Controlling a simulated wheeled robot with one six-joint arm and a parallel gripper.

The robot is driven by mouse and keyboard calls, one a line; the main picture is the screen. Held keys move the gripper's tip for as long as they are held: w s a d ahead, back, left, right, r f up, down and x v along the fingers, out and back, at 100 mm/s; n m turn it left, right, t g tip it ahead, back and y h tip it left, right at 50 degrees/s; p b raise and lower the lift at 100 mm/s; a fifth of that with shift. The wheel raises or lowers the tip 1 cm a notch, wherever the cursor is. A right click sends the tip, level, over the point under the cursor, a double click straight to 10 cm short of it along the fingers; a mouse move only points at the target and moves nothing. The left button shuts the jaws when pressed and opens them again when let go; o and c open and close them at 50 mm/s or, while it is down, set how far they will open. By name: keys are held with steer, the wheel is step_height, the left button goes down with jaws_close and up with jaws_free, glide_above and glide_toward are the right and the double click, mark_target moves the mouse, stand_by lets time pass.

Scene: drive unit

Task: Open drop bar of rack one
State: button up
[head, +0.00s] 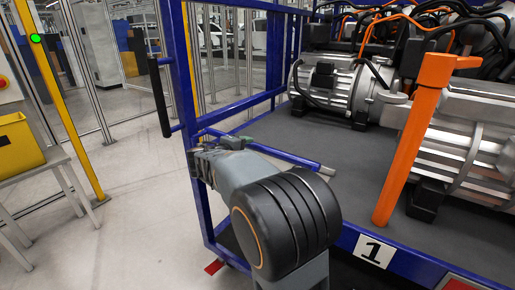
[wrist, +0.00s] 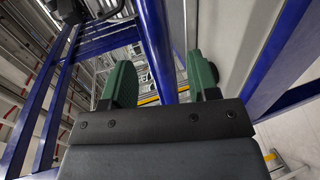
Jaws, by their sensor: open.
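Rack one has a blue frame (head: 180,75) and a white plate marked 1 (head: 373,250) on its front edge. A blue bar with a grey end (head: 290,158), which looks like the drop bar, reaches from the left post over the deck; part of it is hidden behind my gripper. My gripper (head: 234,142) is at the rack's left post, beside this bar. In the wrist view my gripper (wrist: 160,78) has its two green fingers apart. A blue bar (wrist: 157,45) shows in the gap between them; I cannot tell whether they touch it.
Silver motors (head: 335,85) with orange cables stand on the grey deck. An orange post (head: 411,140) rises at the deck's front edge. A black handle (head: 159,97) sticks out left of the frame. A yellow bin (head: 18,142) stands on a table at left. The floor between is clear.

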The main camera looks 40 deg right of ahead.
mark_target(257, 145)
steer(key=x, duration=0.7)
steer(key=shift+d, duration=0.15)
jaws_close()
stand_by(0.4)
